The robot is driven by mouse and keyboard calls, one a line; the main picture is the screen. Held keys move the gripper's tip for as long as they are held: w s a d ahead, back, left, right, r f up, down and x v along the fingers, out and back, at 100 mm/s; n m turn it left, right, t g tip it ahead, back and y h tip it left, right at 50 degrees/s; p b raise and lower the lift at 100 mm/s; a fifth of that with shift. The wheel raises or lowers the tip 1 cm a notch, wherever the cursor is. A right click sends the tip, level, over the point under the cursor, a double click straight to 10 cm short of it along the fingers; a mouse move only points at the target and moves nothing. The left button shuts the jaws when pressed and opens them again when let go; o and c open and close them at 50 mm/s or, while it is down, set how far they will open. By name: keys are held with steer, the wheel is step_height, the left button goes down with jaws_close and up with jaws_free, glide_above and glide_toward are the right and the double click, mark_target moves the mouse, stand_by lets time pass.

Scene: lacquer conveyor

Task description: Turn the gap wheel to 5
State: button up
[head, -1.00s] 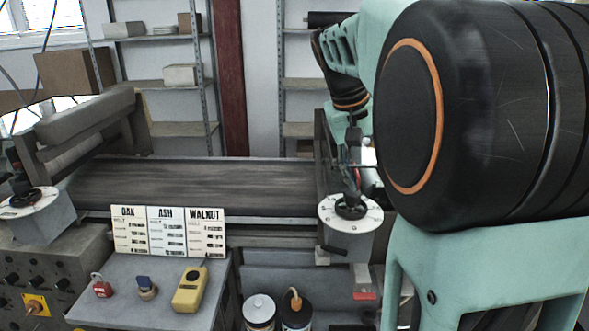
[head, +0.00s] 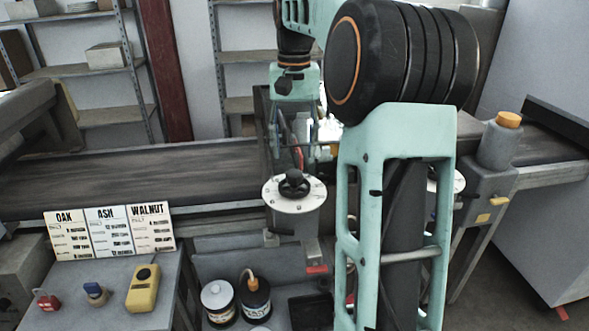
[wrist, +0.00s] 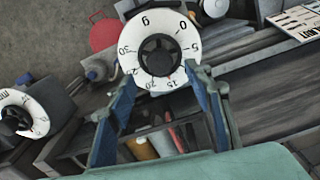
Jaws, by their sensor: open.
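The wheel under my gripper is a black hand wheel on a round white dial (head: 294,192), on a grey post at the conveyor's front side. In the wrist view this dial (wrist: 187,42) shows numbers including 0, 15, 25 and 30, and a letter like "g"; its exact setting is too small to read. My gripper (wrist: 158,78) is open, with its two blue fingers reaching towards the dial's two lower sides and nothing held between them. In the head view my gripper (head: 298,142) is just above and behind the wheel; its fingertips are hard to make out.
A second white dial (wrist: 22,115), with "min" lettering, stands at left in the wrist view. Cards reading OAK, ASH and WALNUT (head: 110,231) stand on a grey table beside a yellow device (head: 143,289). Jars (head: 218,302) stand below the wheel. The conveyor belt (head: 130,178) is bare.

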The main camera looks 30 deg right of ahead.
mark_target(294, 173)
step_height(294, 173, down, 6)
steer(key=shift+f, duration=0.1)
steer(key=shift+c, duration=0.3)
steer(key=c, duration=1.1)
